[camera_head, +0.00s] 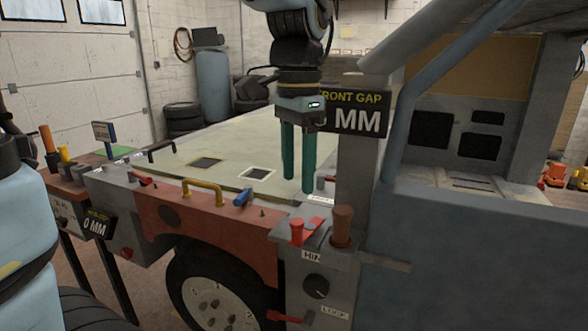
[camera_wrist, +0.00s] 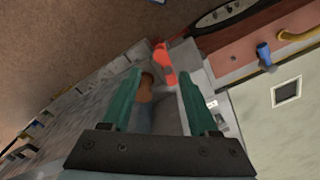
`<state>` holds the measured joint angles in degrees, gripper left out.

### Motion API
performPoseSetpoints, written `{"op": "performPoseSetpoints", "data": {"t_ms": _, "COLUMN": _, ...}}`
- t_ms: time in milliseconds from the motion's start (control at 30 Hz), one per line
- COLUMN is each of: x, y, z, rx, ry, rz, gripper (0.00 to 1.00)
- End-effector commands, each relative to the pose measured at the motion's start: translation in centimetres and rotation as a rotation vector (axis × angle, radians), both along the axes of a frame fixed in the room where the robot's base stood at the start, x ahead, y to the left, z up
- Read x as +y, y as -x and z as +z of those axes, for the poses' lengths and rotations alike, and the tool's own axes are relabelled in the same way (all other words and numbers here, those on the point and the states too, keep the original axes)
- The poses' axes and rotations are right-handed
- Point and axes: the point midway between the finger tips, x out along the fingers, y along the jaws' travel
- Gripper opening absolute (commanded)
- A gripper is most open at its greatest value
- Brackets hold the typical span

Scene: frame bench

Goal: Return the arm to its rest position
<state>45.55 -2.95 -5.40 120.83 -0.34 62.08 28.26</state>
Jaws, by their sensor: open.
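My gripper (camera_head: 299,187) hangs from my arm with its green fingers pointing down, in front of the dark "FRONT GAP" sign (camera_head: 362,118). The fingers are apart with nothing between them. They are above the grey control post (camera_head: 318,272), close to its red lever (camera_head: 297,232) and brown knob (camera_head: 342,226). In the wrist view my gripper (camera_wrist: 162,100) is open, with the brown knob (camera_wrist: 146,88) and the red lever (camera_wrist: 164,65) visible beyond and between the fingertips. Whether a finger touches anything below cannot be told.
A pale hood panel (camera_head: 215,165) lies on the vehicle frame, with a yellow handle (camera_head: 203,190) and a blue clamp (camera_head: 243,197) along its near edge. A blue-grey door (camera_head: 470,265) and slanted pillar (camera_head: 440,85) stand at right. The air above the hood is largely clear.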

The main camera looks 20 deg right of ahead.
Motion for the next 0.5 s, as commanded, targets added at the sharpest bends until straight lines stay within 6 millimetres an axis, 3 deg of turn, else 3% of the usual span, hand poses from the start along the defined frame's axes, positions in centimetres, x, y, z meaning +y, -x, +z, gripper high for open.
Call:
{"op": "performPoseSetpoints", "data": {"t_ms": 167, "x": 0.1, "y": -0.1, "z": -0.1, "rx": 0.000, "ry": 0.000, "rz": 0.006, "gripper": 0.61}}
{"op": "performPoseSetpoints", "data": {"t_ms": 267, "x": 1.2, "y": -1.2, "z": -1.1, "rx": -0.002, "ry": 0.003, "rz": 0.071, "gripper": 0.61}}
{"op": "performPoseSetpoints", "data": {"t_ms": 367, "x": 3.9, "y": -3.4, "z": -3.2, "rx": -0.010, "ry": 0.013, "rz": 0.231, "gripper": 0.61}}
{"op": "performPoseSetpoints", "data": {"t_ms": 500, "x": 10.2, "y": -6.9, "z": -7.5, "rx": -0.033, "ry": 0.040, "rz": 0.569, "gripper": 0.61}}
